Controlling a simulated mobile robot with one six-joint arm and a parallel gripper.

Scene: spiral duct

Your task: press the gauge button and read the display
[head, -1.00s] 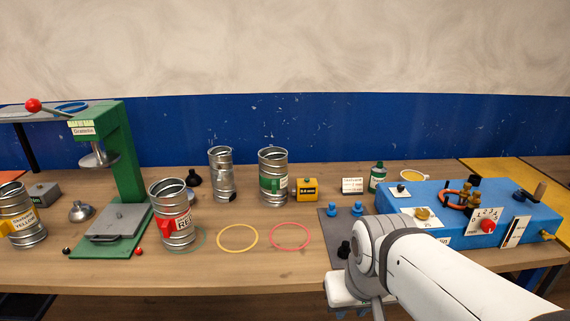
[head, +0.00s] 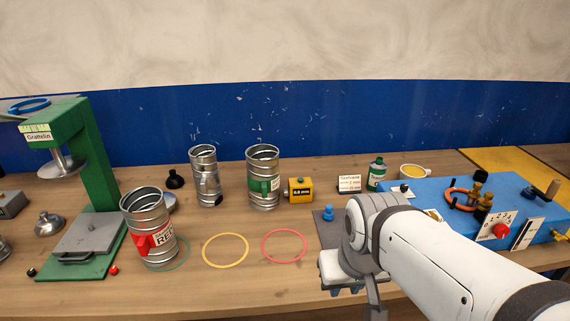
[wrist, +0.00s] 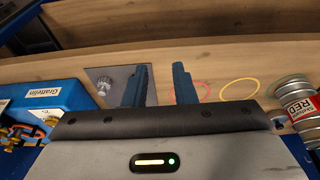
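The gauge is a small yellow box (head: 300,190) on the bench, right of the green-labelled duct (head: 264,178). A small green button (head: 301,180) shows on its top. Its dark front display ends in "mm"; the digits are too small to read surely. My gripper (head: 346,291) hangs low over the front of the bench, in front of and right of the gauge, well apart from it. In the wrist view my gripper (wrist: 160,75) has its two blue fingers apart with nothing between them. The gauge is not seen in the wrist view.
A red-labelled duct (head: 149,230) and a green press (head: 95,170) stand left. Yellow (head: 226,234) and red (head: 284,230) rings mark the bench. A white card (head: 350,184), green bottle (head: 376,175) and blue machine (head: 440,192) are right of the gauge.

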